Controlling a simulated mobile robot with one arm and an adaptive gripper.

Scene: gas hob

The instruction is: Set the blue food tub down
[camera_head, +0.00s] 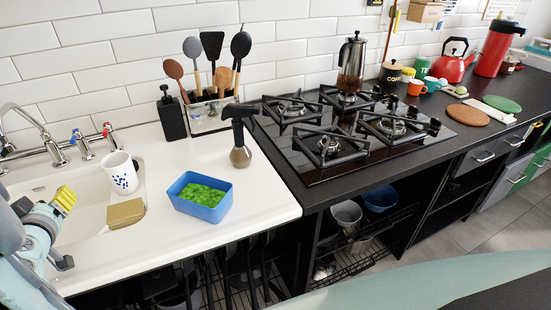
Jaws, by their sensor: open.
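The blue food tub (200,196) stands upright on the white counter, right of the sink. It holds green food, and its base rests on the surface. My gripper (58,226) is at the left edge of the picture, over the sink. It is open, well apart from the tub, and nothing shows between its fingers. Part of it is cut off by the picture edge.
A white mug with blue spots (120,172) and a tan sponge (126,213) lie between my gripper and the tub. A dark spray bottle (240,140) stands behind the tub. The black hob (350,135) is to the right. Bare counter lies in front of the tub.

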